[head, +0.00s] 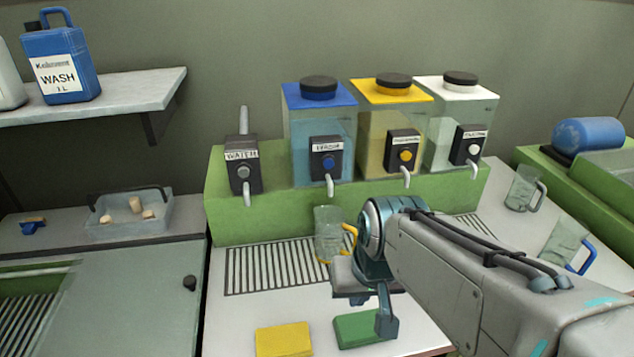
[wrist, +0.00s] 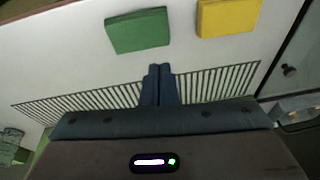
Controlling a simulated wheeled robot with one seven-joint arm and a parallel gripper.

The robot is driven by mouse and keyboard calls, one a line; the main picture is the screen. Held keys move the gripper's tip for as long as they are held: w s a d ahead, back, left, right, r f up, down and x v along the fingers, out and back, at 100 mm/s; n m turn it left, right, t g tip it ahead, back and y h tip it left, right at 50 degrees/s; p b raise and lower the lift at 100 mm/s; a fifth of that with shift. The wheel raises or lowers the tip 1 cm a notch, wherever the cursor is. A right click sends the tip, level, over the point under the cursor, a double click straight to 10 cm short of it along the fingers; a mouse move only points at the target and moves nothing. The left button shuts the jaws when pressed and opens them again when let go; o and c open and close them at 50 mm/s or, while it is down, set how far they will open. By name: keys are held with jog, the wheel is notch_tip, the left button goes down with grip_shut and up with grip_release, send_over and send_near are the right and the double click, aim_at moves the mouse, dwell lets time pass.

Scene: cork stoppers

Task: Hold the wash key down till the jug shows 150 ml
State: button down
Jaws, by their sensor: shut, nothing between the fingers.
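A clear jug with a yellow handle (head: 328,235) stands on the slotted drain grate (head: 268,268), below the spout of the blue-lidded tank (head: 304,112). Its scale and any liquid level are too small to read. The blue key (head: 328,162) is on that tank's black tap; its label is hard to read. The yellow key (head: 405,156) and white key (head: 474,149) sit on the other tanks' taps, and a grey key (head: 243,172) is on the tap labelled water. My gripper (head: 387,328) is shut and empty above the counter front, apart from the keys. Its closed fingers show in the wrist view (wrist: 158,72).
A green cloth (head: 358,331) and yellow cloth (head: 284,340) lie at the counter front. A blue wash bottle (head: 62,62) is on the shelf. A tray of corks (head: 130,225) sits left.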

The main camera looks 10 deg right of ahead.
aim_at(329, 163)
jog(key=w+d+r+m+t+y+p, duration=0.1)
jog(key=w+r+m+t+y+p, duration=0.2)
jog(key=w+r+m+t, duration=0.3)
jog(key=w+r+m, duration=0.4)
jog(key=w, duration=0.3)
jog(key=shift+w+d, duration=0.15)
jog(key=shift+d, duration=0.05)
jog(key=shift+w+r, duration=0.1)
jog(key=shift+w+p, duration=0.8)
jog(key=shift+w, duration=3.5)
jog(key=shift+w, duration=0.1)
jog(key=shift+w, duration=0.35)
jog(key=shift+w, duration=0.4)
dwell(1.2)
